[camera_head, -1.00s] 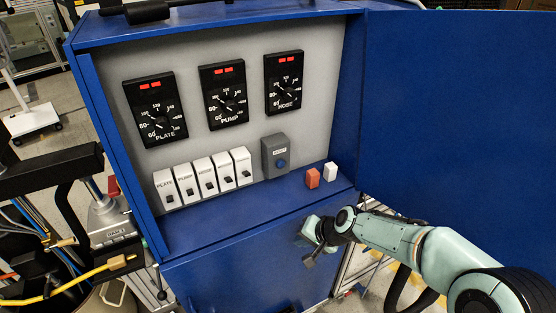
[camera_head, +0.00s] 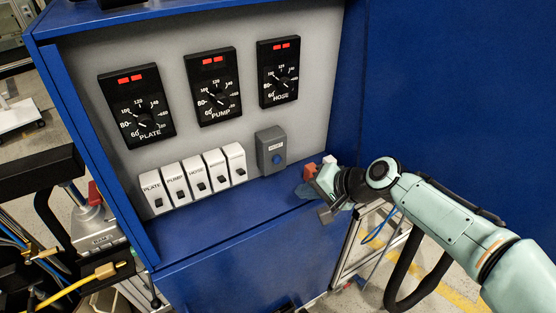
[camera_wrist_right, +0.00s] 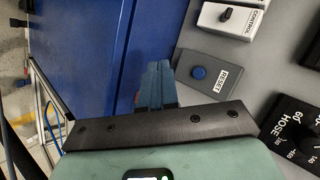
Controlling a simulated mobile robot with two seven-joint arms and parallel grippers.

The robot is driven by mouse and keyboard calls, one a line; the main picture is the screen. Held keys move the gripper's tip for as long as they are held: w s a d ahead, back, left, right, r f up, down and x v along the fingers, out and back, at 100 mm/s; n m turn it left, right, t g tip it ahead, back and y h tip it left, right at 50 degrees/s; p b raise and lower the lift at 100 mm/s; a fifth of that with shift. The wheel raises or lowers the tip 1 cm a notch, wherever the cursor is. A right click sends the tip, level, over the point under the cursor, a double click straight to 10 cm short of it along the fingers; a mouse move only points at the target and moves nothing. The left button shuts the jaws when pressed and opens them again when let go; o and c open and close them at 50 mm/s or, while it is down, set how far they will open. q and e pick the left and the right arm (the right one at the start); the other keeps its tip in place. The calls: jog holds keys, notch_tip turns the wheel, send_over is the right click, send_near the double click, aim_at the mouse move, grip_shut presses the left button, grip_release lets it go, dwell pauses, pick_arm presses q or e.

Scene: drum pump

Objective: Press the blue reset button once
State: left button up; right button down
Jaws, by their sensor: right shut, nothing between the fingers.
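The blue reset button (camera_head: 277,159) sits on a grey box (camera_head: 271,143) labelled RESET, low on the right of the grey panel. In the right wrist view the button (camera_wrist_right: 199,73) shows just right of my fingertips, on its grey box (camera_wrist_right: 210,76). My right gripper (camera_head: 308,191) is shut and empty, over the ledge, lower right of the button and apart from it. In the right wrist view its fingers (camera_wrist_right: 157,82) are together. My left gripper is not in view.
Gauges PLATE (camera_head: 138,107), PUMP (camera_head: 213,88) and HOSE (camera_head: 279,72) are above. Several white switch boxes (camera_head: 196,177) line the panel left of the reset box. A red-orange block (camera_head: 310,170) stands close behind my right gripper. The blue door (camera_head: 460,100) stands open at right.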

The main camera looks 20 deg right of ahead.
aim_at(277, 159)
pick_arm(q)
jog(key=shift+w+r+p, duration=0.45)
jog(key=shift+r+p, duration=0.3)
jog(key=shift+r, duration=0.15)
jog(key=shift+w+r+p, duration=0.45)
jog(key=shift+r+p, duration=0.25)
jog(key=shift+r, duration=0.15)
pick_arm(e)
jog(key=w, duration=0.8)
jog(key=shift+w+a, duration=0.25)
jog(key=shift+a, duration=0.1)
jog(key=shift+w, duration=0.15)
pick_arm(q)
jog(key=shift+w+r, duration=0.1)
pick_arm(e)
jog(key=shift+w, duration=0.3)
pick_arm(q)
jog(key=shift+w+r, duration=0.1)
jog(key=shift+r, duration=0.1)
pick_arm(e)
jog(key=shift+w, duration=0.45)
jog(key=shift+s, duration=0.1)
dwell(0.5)
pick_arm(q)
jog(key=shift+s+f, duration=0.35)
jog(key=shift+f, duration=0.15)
pick_arm(e)
jog(key=shift+s, duration=0.85)
